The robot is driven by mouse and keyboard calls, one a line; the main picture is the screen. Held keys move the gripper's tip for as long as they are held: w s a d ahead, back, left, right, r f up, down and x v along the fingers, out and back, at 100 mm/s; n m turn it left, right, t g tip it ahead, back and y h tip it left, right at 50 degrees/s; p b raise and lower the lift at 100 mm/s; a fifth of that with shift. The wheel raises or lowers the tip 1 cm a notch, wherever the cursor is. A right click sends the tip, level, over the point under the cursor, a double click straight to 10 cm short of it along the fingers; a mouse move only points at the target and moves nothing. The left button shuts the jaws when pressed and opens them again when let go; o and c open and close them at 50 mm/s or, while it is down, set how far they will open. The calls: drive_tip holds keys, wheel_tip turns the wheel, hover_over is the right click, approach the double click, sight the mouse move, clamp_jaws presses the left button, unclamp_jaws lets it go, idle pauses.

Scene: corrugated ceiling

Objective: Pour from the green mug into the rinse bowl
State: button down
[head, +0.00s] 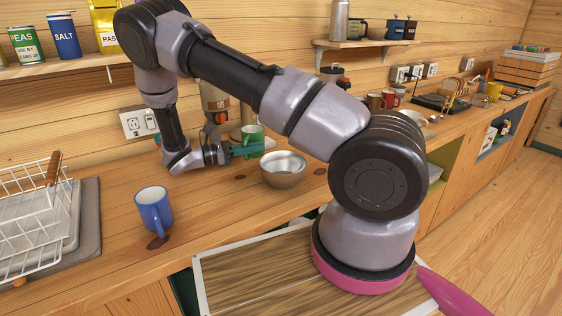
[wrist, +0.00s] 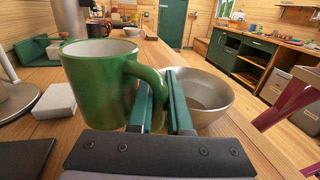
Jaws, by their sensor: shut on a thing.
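The green mug (head: 253,131) stands upright at the back of the wooden counter, its handle toward my gripper. It fills the left of the wrist view (wrist: 98,88). My gripper (head: 258,149) is shut on the mug's handle; its green fingers (wrist: 162,88) also show in the wrist view. The metal rinse bowl (head: 284,178) sits on the counter just right of and nearer than the mug, and right of the fingers in the wrist view (wrist: 208,100). The bowl looks empty. The mug's contents are hidden, and I cannot tell if its base touches the counter.
A blue mug (head: 154,210) stands on the counter to the left, beside a white wire dish rack (head: 35,215). A white block (wrist: 55,101) lies left of the green mug. More mugs (head: 382,100) stand farther right. Counter between blue mug and bowl is clear.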

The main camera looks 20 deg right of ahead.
drive_tip(key=shift+s+d, duration=0.1)
drive_tip(key=shift+s+d+f+m+t+y, duration=0.1)
drive_tip(key=shift+s+d+m+y, duration=0.1)
drive_tip(key=shift+s+m+y, duration=0.45)
drive_tip(key=shift+s+d+m+t+y, duration=0.1)
drive_tip(key=shift+s+d+m+y, duration=0.15)
drive_tip(key=shift+m, duration=0.7)
drive_tip(key=shift+s+d+f+m+t+y, duration=0.15)
drive_tip(key=shift+s+m+y, duration=0.15)
drive_tip(key=shift+s+m, duration=0.35)
drive_tip(key=shift+s+d+r+m+t+y, duration=0.1)
drive_tip(key=shift+s+r+m+t+y, duration=0.1)
drive_tip(key=shift+r+m, duration=0.25)
drive_tip(key=shift+s+d+r+m+t+y, duration=0.1)
drive_tip(key=shift+r+m+t+y, duration=0.1)
drive_tip(key=shift+r+m, duration=0.2)
drive_tip(key=shift+w+a, duration=0.1)
drive_tip(key=shift+m, duration=0.4)
drive_tip(key=shift+w+f+m+t+y, duration=0.25)
drive_tip(key=shift+f+m+t+y, duration=0.25)
drive_tip(key=shift+f+m+t, duration=0.15)
drive_tip(key=shift+w+a+r+m+t+p, duration=0.2)
drive_tip(key=shift+m+t+p, duration=0.15)
drive_tip(key=shift+t+p, duration=0.15)
